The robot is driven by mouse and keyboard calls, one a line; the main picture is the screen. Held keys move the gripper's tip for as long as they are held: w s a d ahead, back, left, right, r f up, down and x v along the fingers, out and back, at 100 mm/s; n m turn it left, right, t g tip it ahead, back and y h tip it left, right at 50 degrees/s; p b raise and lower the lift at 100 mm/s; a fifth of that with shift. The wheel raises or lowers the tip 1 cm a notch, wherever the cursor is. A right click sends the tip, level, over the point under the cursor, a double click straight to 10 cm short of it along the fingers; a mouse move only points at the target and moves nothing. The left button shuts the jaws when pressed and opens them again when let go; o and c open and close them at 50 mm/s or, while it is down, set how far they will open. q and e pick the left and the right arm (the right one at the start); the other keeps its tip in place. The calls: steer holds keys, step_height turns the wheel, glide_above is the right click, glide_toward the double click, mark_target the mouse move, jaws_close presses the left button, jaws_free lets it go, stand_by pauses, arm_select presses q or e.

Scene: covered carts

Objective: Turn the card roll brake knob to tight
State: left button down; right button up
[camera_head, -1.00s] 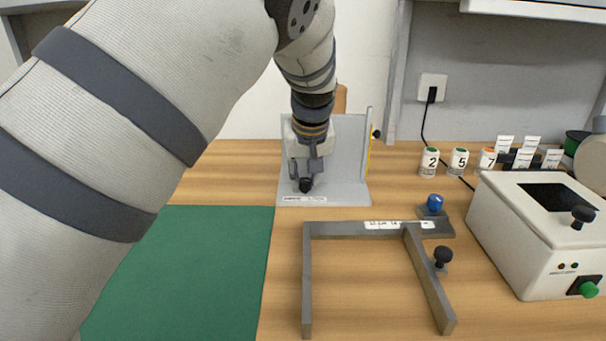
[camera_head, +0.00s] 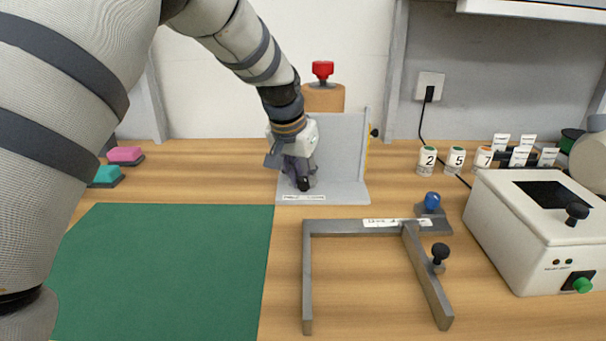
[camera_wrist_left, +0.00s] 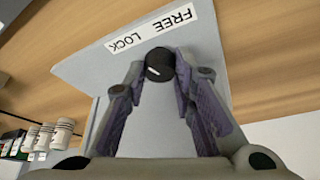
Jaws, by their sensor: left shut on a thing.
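A small black knob (camera_wrist_left: 158,65) with a white pointer line sits on the base of a grey upright stand (camera_head: 345,188). The label (camera_wrist_left: 155,28) beside it reads FREE and LOCK; I see no word "tight". My left gripper (camera_head: 303,184) is shut on this knob, one finger on each side, in the left wrist view (camera_wrist_left: 160,72). In the head view the gripper leans in from the upper left and covers part of the knob. A brown roll (camera_head: 323,98) topped by a red knob (camera_head: 322,70) stands behind the stand. My right gripper is out of view.
A grey frame (camera_head: 308,280) with a blue knob (camera_head: 432,200) and a black knob (camera_head: 440,252) lies in front. A white box (camera_head: 510,235) stands right. Numbered jars (camera_head: 427,160) are behind it. The green mat (camera_head: 165,270) is bare.

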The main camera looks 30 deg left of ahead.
arm_select(q)
steer(key=shift+f, duration=0.1)
stand_by(0.3)
steer(key=c, duration=1.3)
jaws_free()
steer(key=shift+c, duration=0.2)
steer(key=v, duration=0.8)
